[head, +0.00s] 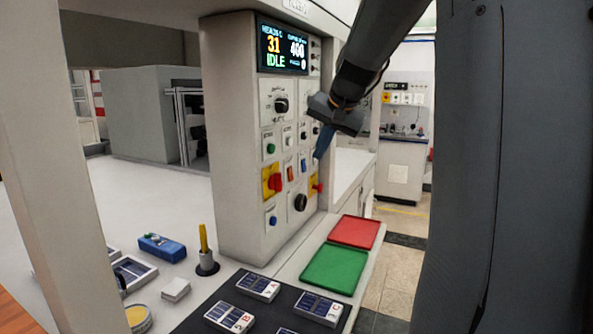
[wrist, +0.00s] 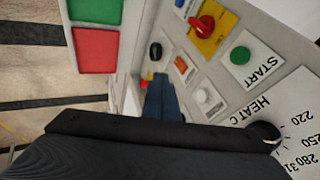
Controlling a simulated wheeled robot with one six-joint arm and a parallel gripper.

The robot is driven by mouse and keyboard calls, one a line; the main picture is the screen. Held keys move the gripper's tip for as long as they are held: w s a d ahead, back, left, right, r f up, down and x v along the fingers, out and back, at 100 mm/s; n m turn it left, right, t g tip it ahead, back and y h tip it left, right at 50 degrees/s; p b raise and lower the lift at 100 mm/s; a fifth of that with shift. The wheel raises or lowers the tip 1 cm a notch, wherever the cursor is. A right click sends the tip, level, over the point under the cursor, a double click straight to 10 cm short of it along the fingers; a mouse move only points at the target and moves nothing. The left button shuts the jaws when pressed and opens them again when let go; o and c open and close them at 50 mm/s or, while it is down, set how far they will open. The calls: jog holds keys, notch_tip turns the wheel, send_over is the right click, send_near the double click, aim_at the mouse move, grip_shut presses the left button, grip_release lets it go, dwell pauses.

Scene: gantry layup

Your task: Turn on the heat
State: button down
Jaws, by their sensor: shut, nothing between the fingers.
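The control panel (head: 245,150) is a pale upright box with a display (head: 283,47) reading 31 and IDLE. A black knob (head: 282,104) sits on a white dial plate below the display. In the wrist view this plate reads HEAT C with 220, 250 and 280 around the black knob (wrist: 264,134), which my gripper body partly covers. A green START button (head: 270,149) is below it and also shows in the wrist view (wrist: 240,55). My gripper (head: 320,154) is shut and empty, its blue fingers (wrist: 163,98) pointing down in front of the panel's right side. Contact cannot be told.
A red rotary switch on a yellow plate (head: 273,182), a blue button (head: 272,220) and a lower black knob (head: 300,202) crowd the panel. Red (head: 355,232) and green (head: 334,269) trays lie below. A yellow-handled tool (head: 204,242) stands upright on the table.

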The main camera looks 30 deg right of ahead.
aim_at(291, 174)
jog(key=shift+d+f, duration=0.1)
jog(key=shift+d, duration=0.05)
jog(key=w+a+f+p, duration=0.2)
jog(key=w+f+p, duration=0.3)
jog(key=w+f, duration=0.3)
jog(key=shift+w+a+f, duration=0.2)
jog(key=shift+w+f, duration=0.05)
jog(key=shift+w, duration=0.2)
jog(key=shift+w+a+f, duration=0.1)
jog(key=shift+w+a, duration=0.05)
dwell(0.4)
